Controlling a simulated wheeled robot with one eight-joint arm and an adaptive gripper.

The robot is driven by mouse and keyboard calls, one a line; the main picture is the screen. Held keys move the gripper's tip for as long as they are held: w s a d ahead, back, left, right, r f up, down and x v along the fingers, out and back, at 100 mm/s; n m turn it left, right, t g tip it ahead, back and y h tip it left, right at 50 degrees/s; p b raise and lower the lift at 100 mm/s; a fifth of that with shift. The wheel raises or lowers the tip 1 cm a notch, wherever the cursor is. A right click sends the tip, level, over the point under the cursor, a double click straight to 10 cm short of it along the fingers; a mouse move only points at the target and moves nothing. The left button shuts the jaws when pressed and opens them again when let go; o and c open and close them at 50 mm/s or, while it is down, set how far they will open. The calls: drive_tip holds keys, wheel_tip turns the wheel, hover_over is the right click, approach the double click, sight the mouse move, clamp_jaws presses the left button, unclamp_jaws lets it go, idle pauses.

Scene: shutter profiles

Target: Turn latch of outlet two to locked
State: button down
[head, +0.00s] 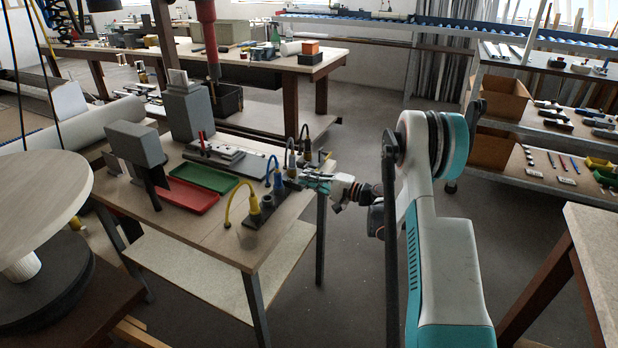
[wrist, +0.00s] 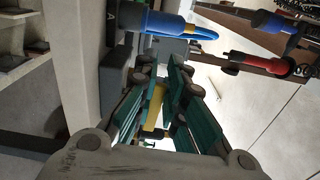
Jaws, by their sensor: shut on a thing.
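The dark outlet block (head: 262,213) stands along the right edge of the workbench, with a yellow plug (head: 255,207) at its near end and a blue plug (head: 278,184) further back. My gripper (head: 303,181) is at the block's right side, close to the blue plug. In the wrist view, the blue plug (wrist: 165,22) lies just beyond the fingers, seated in a dark part marked "A". My teal-padded fingers (wrist: 162,78) are closed on a small piece, which I take as a latch; it is mostly hidden. A yellow strip (wrist: 153,108) shows between the fingers.
Black plugs with cables (head: 291,160) stand further back in the row. A green tray (head: 205,177) and a red tray (head: 188,196) lie left of the outlets. A grey fixture (head: 230,157) sits behind. The floor right of the bench is open.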

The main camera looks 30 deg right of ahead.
drive_tip(key=shift+f+n, duration=0.2)
drive_tip(key=shift+n, duration=0.2)
drive_tip(key=c, duration=1.6)
unclamp_jaws()
drive_tip(key=shift+c, duration=0.2)
drive_tip(key=v, duration=1.2)
